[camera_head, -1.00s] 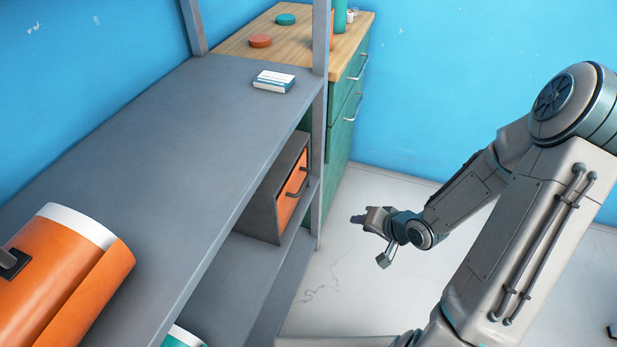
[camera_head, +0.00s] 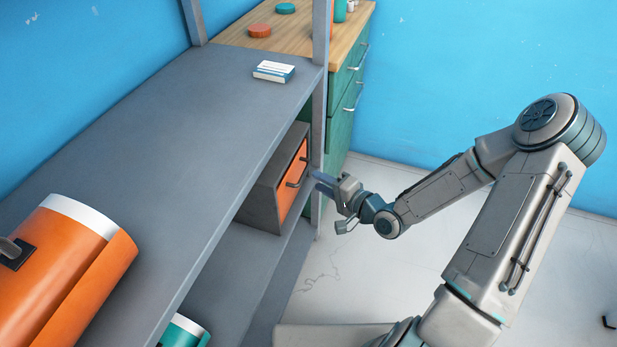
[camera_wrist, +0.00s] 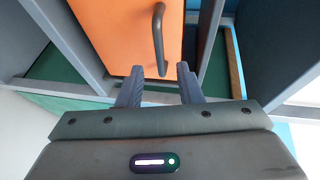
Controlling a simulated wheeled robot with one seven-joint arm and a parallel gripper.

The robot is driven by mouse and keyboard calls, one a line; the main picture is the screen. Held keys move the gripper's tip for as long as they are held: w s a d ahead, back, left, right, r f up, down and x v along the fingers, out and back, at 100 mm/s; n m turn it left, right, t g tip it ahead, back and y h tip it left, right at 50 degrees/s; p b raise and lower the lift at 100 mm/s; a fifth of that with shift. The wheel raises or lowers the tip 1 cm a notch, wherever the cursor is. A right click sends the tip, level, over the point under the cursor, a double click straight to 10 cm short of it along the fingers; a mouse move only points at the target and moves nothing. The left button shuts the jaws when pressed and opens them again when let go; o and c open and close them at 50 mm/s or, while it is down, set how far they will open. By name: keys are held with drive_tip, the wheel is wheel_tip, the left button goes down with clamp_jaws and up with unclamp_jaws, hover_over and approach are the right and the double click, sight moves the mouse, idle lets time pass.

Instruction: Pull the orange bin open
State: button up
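The orange bin (camera_head: 293,184) is a grey box with an orange front and a dark bar handle (camera_head: 297,178). It sits on the lower shelf under the grey upper board, at its far end. In the wrist view the orange front (camera_wrist: 130,35) fills the top middle, and the curved handle (camera_wrist: 158,40) stands out from it. My gripper (camera_head: 318,182) is just right of the bin's front, at about handle height. In the wrist view its two fingers (camera_wrist: 157,82) are apart, with the handle's near end just ahead of the gap. Nothing is between the fingers.
A shelf post (camera_head: 320,130) stands close beside my gripper. The upper shelf (camera_head: 170,150) holds an orange roll (camera_head: 65,255) and a small white-and-blue box (camera_head: 273,71). A green drawer cabinet (camera_head: 343,125) stands behind.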

drive_tip(key=shift+b+x, duration=0.3)
drive_tip(key=shift+x, duration=2.45)
drive_tip(key=shift+d, duration=0.1)
clamp_jaws()
